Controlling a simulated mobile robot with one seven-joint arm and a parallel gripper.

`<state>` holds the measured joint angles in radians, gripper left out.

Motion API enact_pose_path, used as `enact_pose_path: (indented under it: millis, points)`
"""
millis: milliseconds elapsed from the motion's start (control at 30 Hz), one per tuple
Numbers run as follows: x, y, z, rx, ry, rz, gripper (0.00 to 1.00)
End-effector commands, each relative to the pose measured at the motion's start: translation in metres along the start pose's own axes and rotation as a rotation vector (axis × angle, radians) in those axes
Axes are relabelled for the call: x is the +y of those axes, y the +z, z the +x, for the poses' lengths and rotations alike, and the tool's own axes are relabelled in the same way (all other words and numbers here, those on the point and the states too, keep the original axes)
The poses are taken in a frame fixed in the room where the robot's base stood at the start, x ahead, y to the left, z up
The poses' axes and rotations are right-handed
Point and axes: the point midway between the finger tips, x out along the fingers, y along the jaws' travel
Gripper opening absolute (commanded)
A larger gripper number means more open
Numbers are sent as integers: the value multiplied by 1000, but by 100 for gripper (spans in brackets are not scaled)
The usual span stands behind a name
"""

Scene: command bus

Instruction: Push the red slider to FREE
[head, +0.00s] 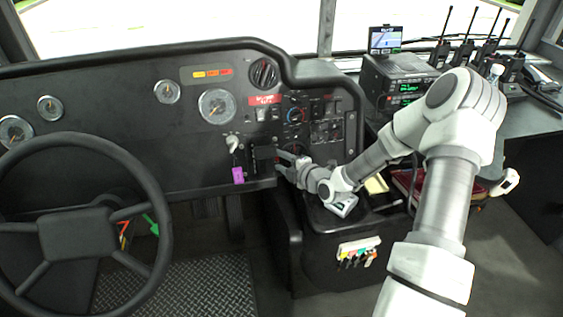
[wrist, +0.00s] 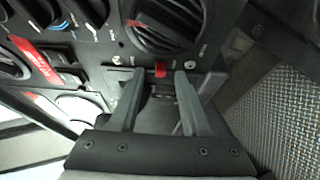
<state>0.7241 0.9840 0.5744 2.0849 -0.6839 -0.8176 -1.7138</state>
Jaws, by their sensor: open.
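A small red slider (wrist: 160,69) shows in the wrist view, on the dark panel just below a round louvred vent. My gripper (wrist: 158,82) is open, with one finger on each side of the slider in the picture. I cannot tell whether either finger touches it. Nothing shows held between the fingers. In the head view my gripper (head: 283,163) is close to the lower dashboard, right of the purple tag; the slider cannot be made out there. I cannot read a FREE mark.
The vent (wrist: 165,25) and several knobs crowd the panel around my gripper. A purple tag (head: 238,175) hangs left of it. The steering wheel (head: 75,230) is at the left. A radio (head: 400,80) stands at the upper right. A mesh surface (wrist: 285,105) is at the wrist view's right.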

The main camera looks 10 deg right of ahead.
Motion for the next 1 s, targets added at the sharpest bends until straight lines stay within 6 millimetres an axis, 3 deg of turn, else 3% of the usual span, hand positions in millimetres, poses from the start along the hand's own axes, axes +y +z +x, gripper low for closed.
enact_pose_path:
  millis: [67,333,1000]
  points:
    - [0,0,0,0,0,0,48]
    - [0,0,0,0,0,0,1]
    - [0,0,0,0,0,0,0]
